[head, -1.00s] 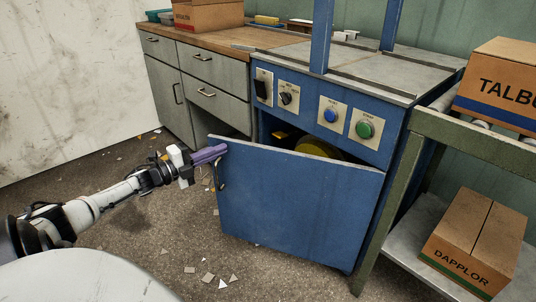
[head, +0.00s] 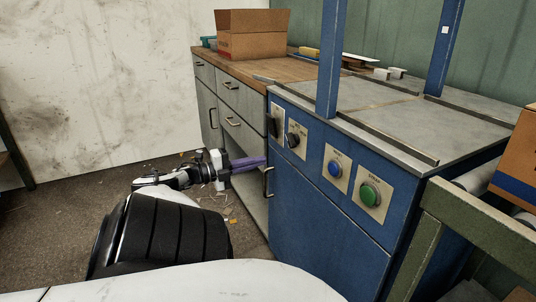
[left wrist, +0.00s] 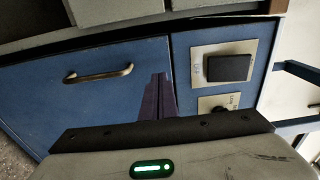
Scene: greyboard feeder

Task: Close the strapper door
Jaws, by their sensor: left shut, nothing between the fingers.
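The blue strapper door (head: 325,235) stands against the cabinet front below the control panel, and I see no open gap around it. Its metal handle (head: 268,182) is at the door's left edge in the head view. The door (left wrist: 90,85) and handle (left wrist: 98,73) also show in the left wrist view. My left gripper (head: 264,161) has its purple fingers together and empty, beside the handle near the door's upper left corner. In the left wrist view the fingertips (left wrist: 158,78) overlap the door near its seam with the panel; contact cannot be told. My right gripper is out of view.
The strapper's panel carries a black switch, a knob, a blue button (head: 335,168) and a green button (head: 370,194). A wooden counter (head: 270,68) with drawers and an open carton (head: 250,35) stands at the left. A green roller stand (head: 430,235) is close on the right.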

